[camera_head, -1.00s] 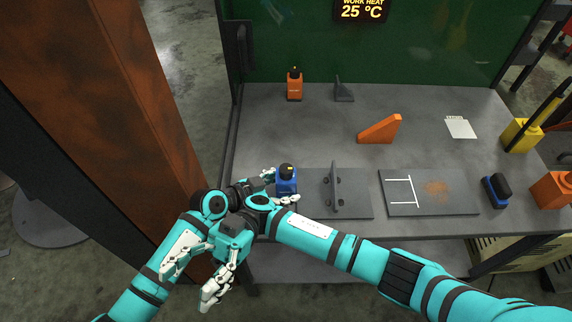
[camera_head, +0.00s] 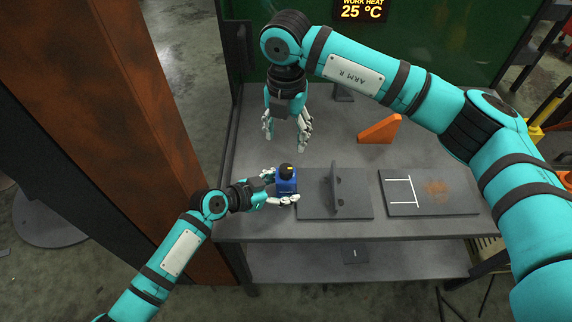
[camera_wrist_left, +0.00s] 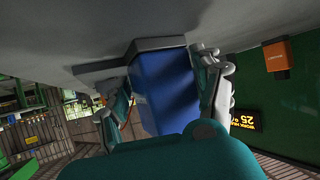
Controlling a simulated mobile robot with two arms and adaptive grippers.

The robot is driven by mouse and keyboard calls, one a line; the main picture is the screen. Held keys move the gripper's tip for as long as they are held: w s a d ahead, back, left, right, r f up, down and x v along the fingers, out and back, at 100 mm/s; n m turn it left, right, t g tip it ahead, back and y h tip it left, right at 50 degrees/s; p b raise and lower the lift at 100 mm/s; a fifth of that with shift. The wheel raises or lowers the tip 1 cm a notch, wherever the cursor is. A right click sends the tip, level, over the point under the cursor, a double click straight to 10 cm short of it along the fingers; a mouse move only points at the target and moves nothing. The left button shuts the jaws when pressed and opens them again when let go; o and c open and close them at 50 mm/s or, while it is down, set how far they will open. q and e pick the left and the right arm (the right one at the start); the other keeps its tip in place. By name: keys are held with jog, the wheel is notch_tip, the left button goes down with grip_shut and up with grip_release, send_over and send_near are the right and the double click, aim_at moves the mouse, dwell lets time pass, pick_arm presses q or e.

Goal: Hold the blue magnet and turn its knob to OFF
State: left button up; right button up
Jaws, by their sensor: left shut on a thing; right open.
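The blue magnet (camera_head: 287,187) stands on the bench at the left edge of a grey plate. Its black knob (camera_head: 286,170) has a yellow mark on top; I cannot read its setting. My left gripper (camera_head: 283,187) is shut on the magnet, a finger on either side. The left wrist view shows the magnet's blue body (camera_wrist_left: 167,88) between the fingers. My right gripper (camera_head: 286,140) is open and empty, pointing down behind and above the magnet, apart from the knob.
A grey plate with an upright bracket (camera_head: 335,190) is right of the magnet. Further right lie a marked plate (camera_head: 455,207) and, behind, an orange wedge (camera_head: 381,129). The left wrist view shows an orange block (camera_wrist_left: 278,59). A rusty column (camera_head: 120,100) stands left of the bench.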

aim_at(286, 167)
notch_tip(286, 167, down, 12)
jog(key=shift+r, duration=0.25)
jog(key=c, duration=1.1)
jog(key=shift+c, duration=0.2)
